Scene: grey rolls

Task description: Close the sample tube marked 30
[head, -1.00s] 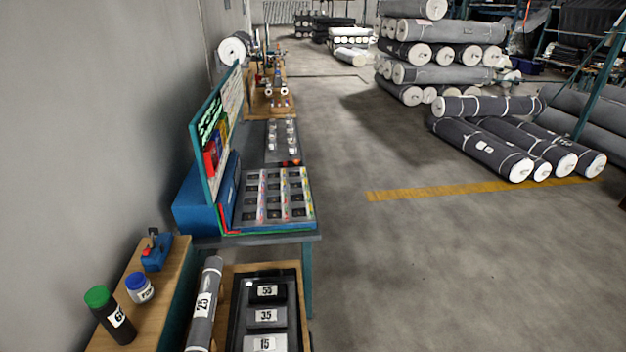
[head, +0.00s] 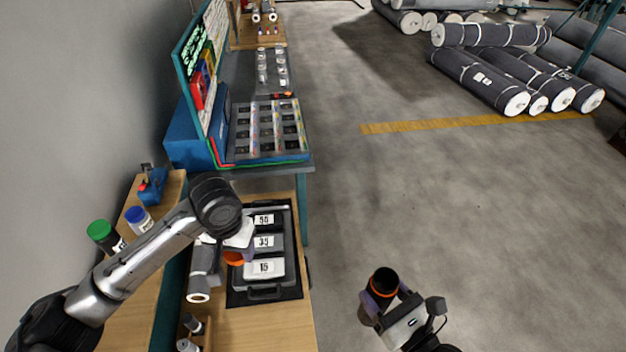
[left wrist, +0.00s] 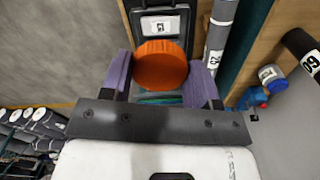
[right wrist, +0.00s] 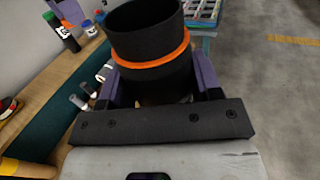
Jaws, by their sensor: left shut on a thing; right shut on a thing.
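My left gripper (head: 238,248) is shut on an orange cap (left wrist: 160,65), which it holds above the black tray beside the grey roll; the cap also shows in the head view (head: 233,258). My right gripper (head: 380,305) is shut on a black tube (right wrist: 145,40) with an orange ring near its open top. It holds this tube out over the floor, right of the bench, roughly upright in the head view (head: 384,281). Cap and tube are well apart. No number shows on the held tube, so I cannot read its mark.
A black tray (head: 286,293) with cases marked 35 and 15 lies on the wooden bench (head: 285,325). A grey roll (head: 204,265) lies beside it. A green-capped tube (head: 103,235) and blue-capped jar (head: 139,219) stand at left.

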